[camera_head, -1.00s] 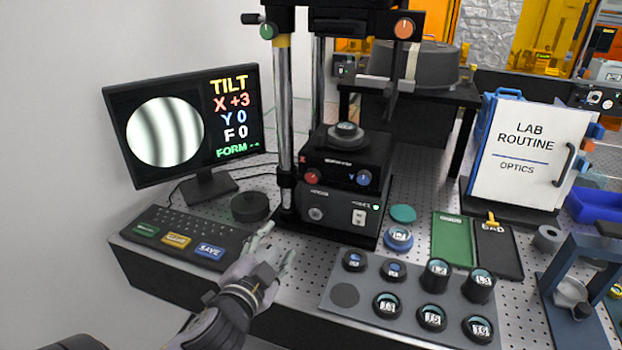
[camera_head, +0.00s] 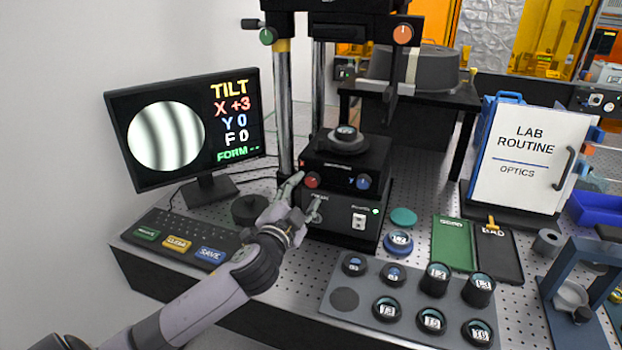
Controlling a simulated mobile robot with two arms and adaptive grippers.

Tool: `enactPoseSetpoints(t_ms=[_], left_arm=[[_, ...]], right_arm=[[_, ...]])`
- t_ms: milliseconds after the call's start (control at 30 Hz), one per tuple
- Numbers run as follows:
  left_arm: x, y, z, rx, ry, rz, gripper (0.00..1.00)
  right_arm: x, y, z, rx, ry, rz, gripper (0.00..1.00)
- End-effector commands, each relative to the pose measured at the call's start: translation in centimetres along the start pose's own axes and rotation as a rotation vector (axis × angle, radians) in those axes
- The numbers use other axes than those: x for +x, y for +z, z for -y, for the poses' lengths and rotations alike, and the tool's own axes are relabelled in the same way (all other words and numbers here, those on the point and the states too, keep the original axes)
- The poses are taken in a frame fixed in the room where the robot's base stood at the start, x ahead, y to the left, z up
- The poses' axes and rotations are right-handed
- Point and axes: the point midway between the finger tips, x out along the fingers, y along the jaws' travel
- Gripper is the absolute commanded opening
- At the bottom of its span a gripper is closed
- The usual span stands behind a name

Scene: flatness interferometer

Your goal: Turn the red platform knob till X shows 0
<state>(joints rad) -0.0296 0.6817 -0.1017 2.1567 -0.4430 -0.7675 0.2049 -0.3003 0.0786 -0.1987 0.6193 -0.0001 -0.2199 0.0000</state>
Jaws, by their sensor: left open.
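The red platform knob (camera_head: 312,180) is on the left of the black platform's front face. The blue knob (camera_head: 363,182) is to its right. The monitor (camera_head: 185,125) shows TILT, X +3, Y 0, F 0 and striped fringes in a white disc. My left gripper (camera_head: 305,194) is open, its fingers either side of and just below the red knob. Whether they touch the knob I cannot tell. My right gripper is not in view.
A keyboard with coloured keys (camera_head: 178,237) and a dark round puck (camera_head: 250,209) lie left of my left gripper. A grey tray (camera_head: 344,299) of labelled optics is at front right. A metal post (camera_head: 285,110) stands behind the gripper.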

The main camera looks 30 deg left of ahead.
Motion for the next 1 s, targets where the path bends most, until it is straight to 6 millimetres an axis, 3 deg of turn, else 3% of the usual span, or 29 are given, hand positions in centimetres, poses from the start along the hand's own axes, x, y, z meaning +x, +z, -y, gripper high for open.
enactPoseSetpoints(t_ms=[100,333,733,1000], left_arm=[[2.2,-0.1,0.2,0.001,-0.002,0.001,0.49],[4.7,-0.1,0.0,-0.001,0.000,0.000,0.49],[5.3,0.0,-0.1,0.000,0.001,0.001,0.49],[5.3,0.0,-0.1,0.000,0.001,0.001,0.32]], right_arm=[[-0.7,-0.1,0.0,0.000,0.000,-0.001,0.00],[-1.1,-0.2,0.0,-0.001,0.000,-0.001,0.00],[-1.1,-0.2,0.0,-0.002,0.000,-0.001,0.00],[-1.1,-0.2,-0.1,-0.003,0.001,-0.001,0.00]])
